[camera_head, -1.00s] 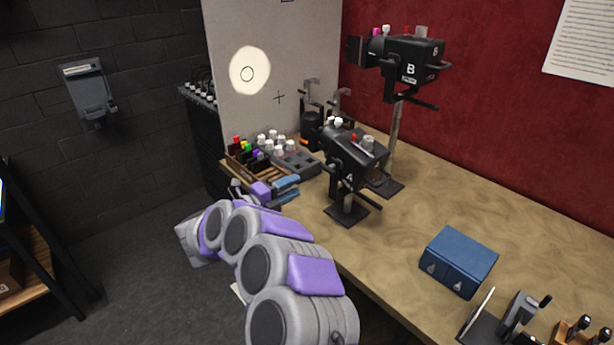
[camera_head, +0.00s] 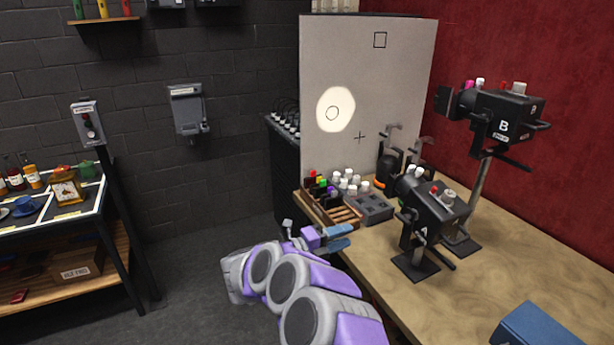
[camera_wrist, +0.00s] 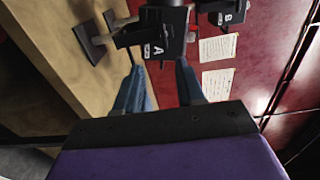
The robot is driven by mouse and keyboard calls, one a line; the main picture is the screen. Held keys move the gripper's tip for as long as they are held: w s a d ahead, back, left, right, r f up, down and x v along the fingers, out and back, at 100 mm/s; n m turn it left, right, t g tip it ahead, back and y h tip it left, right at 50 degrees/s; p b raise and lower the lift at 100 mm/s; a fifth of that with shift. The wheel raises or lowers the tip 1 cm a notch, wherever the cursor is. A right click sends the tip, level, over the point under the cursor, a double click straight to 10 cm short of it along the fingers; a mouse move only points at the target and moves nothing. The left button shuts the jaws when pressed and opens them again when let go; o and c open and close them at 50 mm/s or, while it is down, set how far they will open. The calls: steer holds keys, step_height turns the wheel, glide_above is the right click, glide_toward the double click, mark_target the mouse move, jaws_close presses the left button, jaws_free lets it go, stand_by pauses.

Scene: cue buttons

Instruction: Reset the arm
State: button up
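My arm, grey and purple, reaches out from the bottom of the head view. My gripper (camera_head: 338,236) is at the near edge of the wooden table (camera_head: 380,285), in front of the tray of coloured-top pieces. In the wrist view its two blue fingers (camera_wrist: 160,92) stand apart with nothing between them. Black device A (camera_head: 430,215) stands on the table to the right of the gripper. It also shows beyond the fingertips in the wrist view (camera_wrist: 158,40). Black device B (camera_head: 500,120) stands behind it on a taller post.
A wooden tray (camera_head: 335,216) and a grey block with white-topped pieces (camera_head: 372,207) lie near the pale board (camera_head: 385,80). A blue box (camera_head: 535,328) is at lower right. A shelf with bottles (camera_head: 60,225) stands at left. Dark floor between is clear.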

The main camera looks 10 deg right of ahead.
steer(key=w+a+r+n+t+y, duration=0.8)
steer(key=w+a+r+t+y, duration=0.1)
steer(key=a+y, duration=0.1)
steer(key=a+r+n+t+y, duration=0.1)
steer(key=a+r+n+y, duration=0.4)
steer(key=a, duration=0.1)
steer(key=s+a+r+n+g+y, duration=0.25)
steer(key=s+a+n+y, duration=0.5)
steer(key=s+n, duration=0.4)
steer(key=s+d+f+n+g, duration=0.3)
steer(key=s+f+g, duration=0.15)
steer(key=s, duration=0.45)
steer(key=s+d+f+n+g, duration=0.25)
steer(key=s+f, duration=0.25)
steer(key=s, duration=0.4)
steer(key=s+d+f+n+g+h, duration=0.1)
steer(key=s+d+f+g, duration=0.3)
steer(key=s+d, duration=0.4)
steer(key=s+d+f+n+g+h, duration=0.1)
steer(key=s+d+f+g+h, duration=0.2)
steer(key=s+d, duration=0.5)
steer(key=s+g+h, duration=0.1)
steer(key=s, duration=0.7)
steer(key=shift+s+d+f+h, duration=0.2)
steer(key=shift+s+f+h, duration=0.15)
steer(key=shift+s+f, duration=0.05)
